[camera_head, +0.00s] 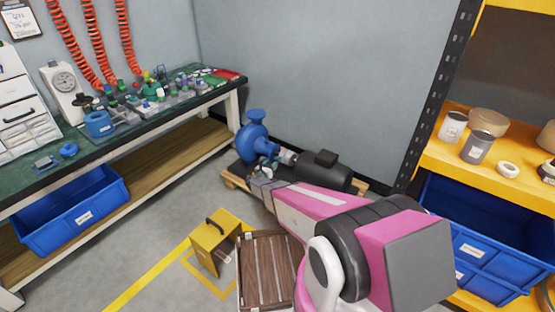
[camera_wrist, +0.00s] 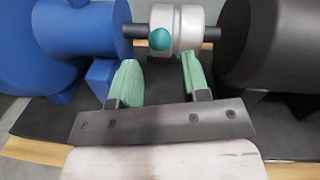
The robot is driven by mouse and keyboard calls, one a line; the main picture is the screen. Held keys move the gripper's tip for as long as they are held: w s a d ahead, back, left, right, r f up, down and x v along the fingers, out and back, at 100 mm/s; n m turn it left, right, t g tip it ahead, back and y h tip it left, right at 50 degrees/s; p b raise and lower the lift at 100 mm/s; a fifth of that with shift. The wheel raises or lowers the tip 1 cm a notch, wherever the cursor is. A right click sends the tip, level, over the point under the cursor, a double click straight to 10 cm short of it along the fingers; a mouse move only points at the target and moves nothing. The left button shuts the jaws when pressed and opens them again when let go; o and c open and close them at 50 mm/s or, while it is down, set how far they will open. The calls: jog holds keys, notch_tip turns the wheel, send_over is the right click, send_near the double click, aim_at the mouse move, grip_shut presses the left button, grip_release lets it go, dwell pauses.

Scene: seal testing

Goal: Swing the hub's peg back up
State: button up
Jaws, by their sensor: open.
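The hub (camera_wrist: 183,22) is a pale silver cylinder on a dark shaft between the blue pump (camera_wrist: 70,35) and the dark motor (camera_wrist: 270,45). Its peg (camera_wrist: 160,39) shows as a round teal knob on the hub's near side, seen nearly end-on. My gripper (camera_wrist: 159,72) is open and empty. Its green-padded fingers point toward the hub, the left tip below and left of the peg, the right tip close to the hub's lower right. Contact cannot be told. In the head view the hub (camera_head: 288,157) is small and my arm partly covers the area; the peg is not distinguishable.
The pump unit stands on a low wooden pallet (camera_head: 235,183) by the wall. A yellow box (camera_head: 213,245) and a wooden crate (camera_head: 266,270) are on the floor nearby. A cluttered workbench (camera_head: 60,180) is at left, a yellow shelf (camera_head: 520,180) at right.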

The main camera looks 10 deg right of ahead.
aim_at(278, 158)
jog(key=x, duration=0.7)
grip_shut()
